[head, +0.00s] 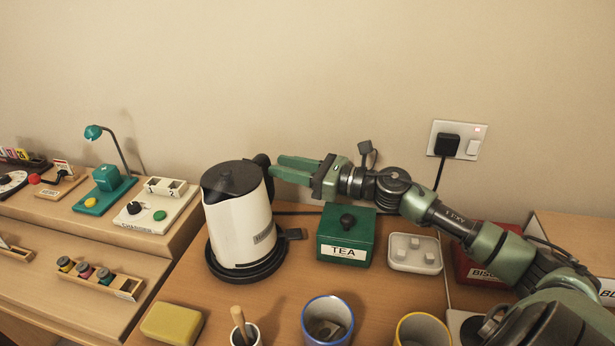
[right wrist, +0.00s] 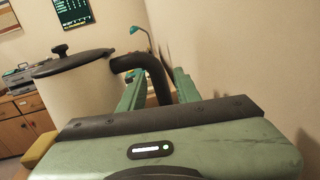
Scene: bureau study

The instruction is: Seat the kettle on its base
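The white kettle (head: 238,228) with a black lid stands on its round black base (head: 213,268) in the head view. It looks roughly centred there, but I cannot tell whether it is fully down. Its label faces front right, and its black handle (head: 263,163) is at the back right. My right gripper (head: 278,168) is at the handle, coming from the right. In the right wrist view its two green fingers are apart, with the handle (right wrist: 152,70) between them and the kettle body (right wrist: 80,92) to the left. My left gripper is out of view.
A green TEA box (head: 345,247) and a white tray (head: 415,266) stand right of the kettle. Mugs (head: 328,310) and a yellow sponge (head: 172,323) are in front. A wooden desk (head: 100,235) with small devices lies left. The wall with a socket (head: 458,140) is close behind.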

